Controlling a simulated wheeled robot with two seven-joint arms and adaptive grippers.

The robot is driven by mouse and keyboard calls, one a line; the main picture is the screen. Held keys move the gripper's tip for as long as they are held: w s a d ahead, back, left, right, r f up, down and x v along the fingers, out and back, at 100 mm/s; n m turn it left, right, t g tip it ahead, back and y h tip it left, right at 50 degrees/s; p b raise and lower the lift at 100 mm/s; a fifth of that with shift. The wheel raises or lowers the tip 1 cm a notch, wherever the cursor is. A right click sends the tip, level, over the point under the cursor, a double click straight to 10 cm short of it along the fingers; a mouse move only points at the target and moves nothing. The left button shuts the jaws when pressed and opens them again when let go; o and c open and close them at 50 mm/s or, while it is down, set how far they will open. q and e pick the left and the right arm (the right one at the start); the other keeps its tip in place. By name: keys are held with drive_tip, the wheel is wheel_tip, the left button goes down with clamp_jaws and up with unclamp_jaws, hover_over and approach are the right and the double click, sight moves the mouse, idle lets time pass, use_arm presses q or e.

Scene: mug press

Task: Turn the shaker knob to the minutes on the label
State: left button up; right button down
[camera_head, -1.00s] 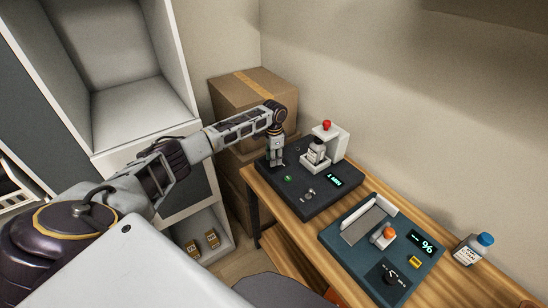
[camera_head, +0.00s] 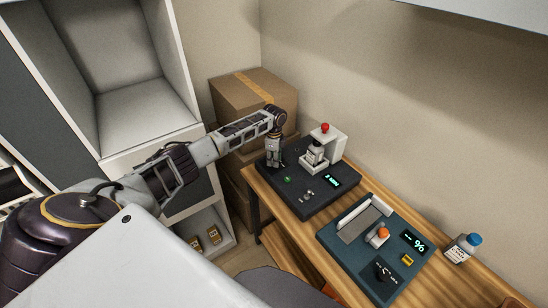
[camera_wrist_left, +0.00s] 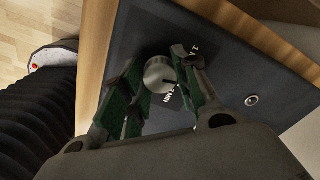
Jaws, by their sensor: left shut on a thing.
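The dark shaker unit (camera_head: 318,205) sits on the wooden table with a lit green display (camera_head: 332,181) in minutes; its digit is small, perhaps 6 or 8. A small labelled bottle (camera_head: 318,150) stands in the unit's white holder; its label is too small to read. My left gripper (camera_head: 274,160) points down over the unit's far left corner. In the left wrist view the round grey shaker knob (camera_wrist_left: 157,74), with a dark pointer mark, sits between the green-padded fingers (camera_wrist_left: 160,82), which are shut on it. My right gripper is not in view.
A second, teal unit (camera_head: 345,253) with an orange knob, a dark dial and a percent display stands nearer on the table. A blue-capped bottle (camera_head: 463,248) stands at right. Cardboard boxes (camera_head: 250,98) are stacked behind my left gripper.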

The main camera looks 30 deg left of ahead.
use_arm(q)
drive_tip(key=shift+m, duration=1)
drive_tip(key=o, duration=1)
drive_tip(key=shift+r, duration=0.1)
drive_tip(key=shift+r, duration=5.9)
